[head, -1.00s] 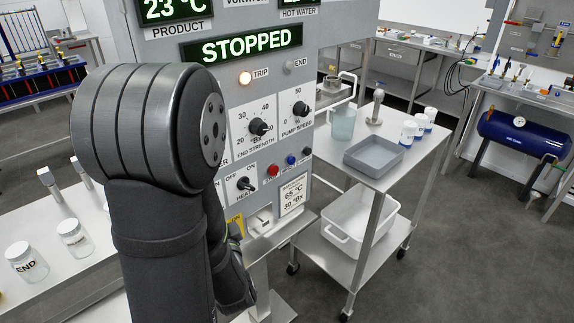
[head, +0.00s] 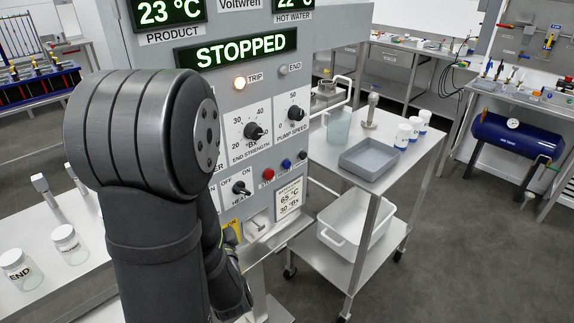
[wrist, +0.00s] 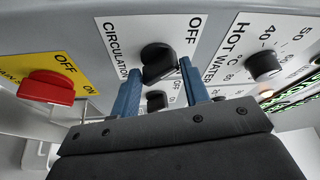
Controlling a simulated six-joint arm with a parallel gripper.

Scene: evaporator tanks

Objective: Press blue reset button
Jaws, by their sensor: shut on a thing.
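The blue reset button (head: 286,164) is on the grey control panel in the head view, between a red button (head: 268,174) and a black one (head: 302,155). The blue button is not in the wrist view. In the head view my arm hides the gripper and the panel's lower left.
A red switch on a yellow plate (wrist: 47,87) and the hot water knob (wrist: 263,66) flank the circulation knob. A steel trolley (head: 398,196) with a grey tray (head: 369,159) stands right of the panel. Jars (head: 70,243) stand on the left bench.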

